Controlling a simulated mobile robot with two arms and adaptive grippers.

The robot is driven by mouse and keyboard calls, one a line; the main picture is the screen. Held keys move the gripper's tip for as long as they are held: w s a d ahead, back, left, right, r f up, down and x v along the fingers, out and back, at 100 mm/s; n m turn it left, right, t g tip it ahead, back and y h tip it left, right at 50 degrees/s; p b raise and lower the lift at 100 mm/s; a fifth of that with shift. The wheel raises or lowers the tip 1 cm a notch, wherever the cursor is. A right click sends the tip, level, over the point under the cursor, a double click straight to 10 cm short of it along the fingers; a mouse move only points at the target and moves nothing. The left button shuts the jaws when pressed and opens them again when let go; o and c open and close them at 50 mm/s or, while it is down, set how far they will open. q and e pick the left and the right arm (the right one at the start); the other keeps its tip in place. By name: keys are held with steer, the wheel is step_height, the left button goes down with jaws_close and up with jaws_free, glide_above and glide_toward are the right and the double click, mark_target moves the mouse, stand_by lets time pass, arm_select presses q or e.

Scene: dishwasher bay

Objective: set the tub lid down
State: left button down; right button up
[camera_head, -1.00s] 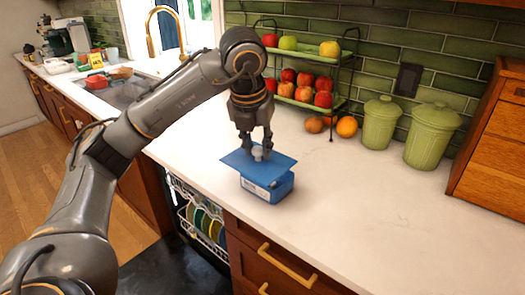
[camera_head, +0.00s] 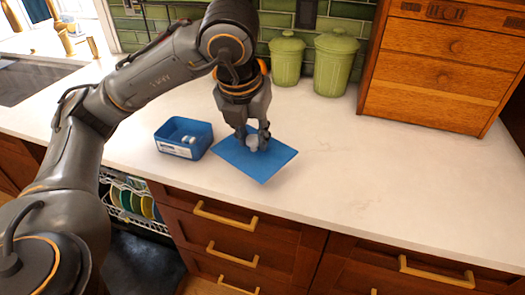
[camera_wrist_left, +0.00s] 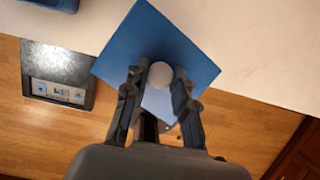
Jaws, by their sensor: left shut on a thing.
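The tub lid (camera_head: 265,166) is a flat blue square with a pale round knob (camera_head: 253,143). My left gripper (camera_head: 251,140) is shut on the knob, fingers pointing down. The lid is held right of the tub, near the counter's front edge; I cannot tell whether it touches the counter. The blue tub (camera_head: 182,147) stands open on the counter, with small whitish things inside and a white label on its front. In the left wrist view the lid (camera_wrist_left: 150,40) lies between the fingers and the tub (camera_wrist_left: 58,4) shows at the top left corner. My right gripper is not in view.
The pale counter (camera_head: 370,180) is clear to the right of the lid. Two green lidded jars (camera_head: 335,65) and a wooden drawer cabinet (camera_head: 440,70) stand at the back. Below, the open dishwasher rack (camera_head: 135,205) holds plates. A sink (camera_head: 30,82) is at the left.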

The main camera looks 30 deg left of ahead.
mark_target(251, 129)
arm_select(q)
steer(key=w+a+f, duration=0.1)
steer(key=w, duration=0.1)
steer(key=w+a+f, duration=0.1)
steer(key=w+a+f+p, duration=0.1)
steer(key=w+a, duration=0.1)
steer(key=shift+w+a+f, duration=0.1)
steer(key=shift+w+f, duration=0.05)
steer(key=shift+w, duration=0.2)
steer(key=w+f, duration=0.1)
steer(key=w+a+f, duration=0.1)
steer(key=f, duration=0.2)
steer(key=shift+w+a+f, duration=0.15)
steer(key=shift+w+a, duration=0.25)
steer(key=shift+w+a+f+p, duration=0.1)
steer(key=shift+w+f+p, duration=0.05)
steer(key=shift+f+p, duration=0.15)
steer(key=x, duration=0.1)
steer(key=p+x, duration=0.1)
steer(key=x, duration=0.1)
steer(key=shift+s+a, duration=0.1)
steer(key=shift+s, duration=0.1)
steer(key=shift+f, duration=0.35)
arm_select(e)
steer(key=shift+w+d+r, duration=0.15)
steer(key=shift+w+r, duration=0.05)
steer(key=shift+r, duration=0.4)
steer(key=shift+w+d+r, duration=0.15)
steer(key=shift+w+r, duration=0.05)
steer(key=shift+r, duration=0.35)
